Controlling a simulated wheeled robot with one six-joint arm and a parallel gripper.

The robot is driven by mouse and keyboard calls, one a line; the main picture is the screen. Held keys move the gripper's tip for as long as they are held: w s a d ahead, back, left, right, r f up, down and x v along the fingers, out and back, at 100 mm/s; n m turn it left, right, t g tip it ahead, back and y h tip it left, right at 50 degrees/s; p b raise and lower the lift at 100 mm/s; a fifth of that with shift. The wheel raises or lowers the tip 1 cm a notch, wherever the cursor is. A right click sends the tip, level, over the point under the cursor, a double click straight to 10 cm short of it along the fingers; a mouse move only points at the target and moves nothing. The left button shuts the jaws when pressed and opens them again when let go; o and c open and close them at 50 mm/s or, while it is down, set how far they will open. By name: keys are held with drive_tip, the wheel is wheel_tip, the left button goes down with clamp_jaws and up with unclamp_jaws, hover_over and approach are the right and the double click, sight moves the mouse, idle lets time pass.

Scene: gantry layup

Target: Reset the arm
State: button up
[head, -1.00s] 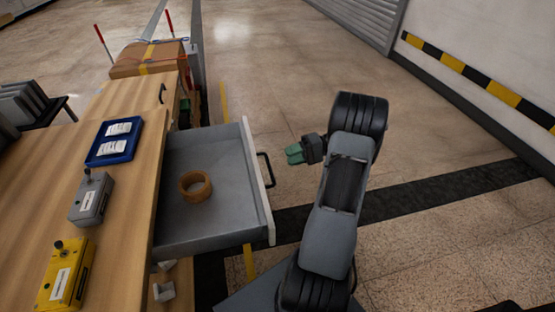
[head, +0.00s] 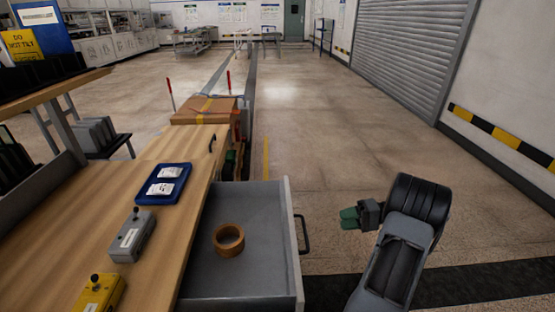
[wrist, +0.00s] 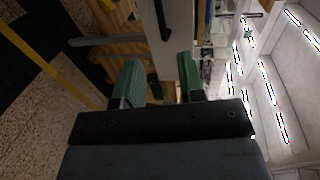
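My arm is folded at the right of the head view, over open floor. My gripper (head: 349,218) has green fingers and points left toward the drawer's front, apart from its black handle (head: 304,234). In the wrist view, the two green fingers of my gripper (wrist: 160,82) stand apart with nothing held between them.
The grey drawer (head: 262,203) is pulled out from the wooden workbench (head: 185,215), with a brown ring (head: 228,240) inside. A blue tray (head: 165,184), a grey control box (head: 132,237) and a yellow one (head: 99,294) sit on the bench. Floor right of the drawer is clear.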

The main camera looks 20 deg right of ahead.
wheel_tip(320, 180, down, 5)
drive_tip(key=s+a+m+g+h, duration=0.1)
drive_tip(key=s+m+g+h, duration=0.1)
drive_tip(key=m, duration=0.2)
drive_tip(key=s+a+r+g+h+p, duration=0.3)
drive_tip(key=a+r+h+p, duration=0.1)
drive_tip(key=a+r+h, duration=0.15)
drive_tip(key=s+a+r+n+t+h+p, duration=0.1)
drive_tip(key=a+r+n+h+p, duration=0.2)
drive_tip(key=a+r+p, duration=0.4)
drive_tip(key=s+a+r+n+t+h+p, duration=0.2)
drive_tip(key=a+r+n+h+p, duration=0.2)
drive_tip(key=a+r+p, duration=0.3)
drive_tip(key=a+r, duration=0.2)
drive_tip(key=r, duration=0.4)
drive_tip(key=a+r+n, duration=0.1)
drive_tip(key=a+r, duration=0.2)
drive_tip(key=r, duration=0.4)
drive_tip(key=shift+s+a+r+p, duration=0.2)
drive_tip(key=shift+s+a+p, duration=0.05)
drive_tip(key=shift+p, duration=0.1)
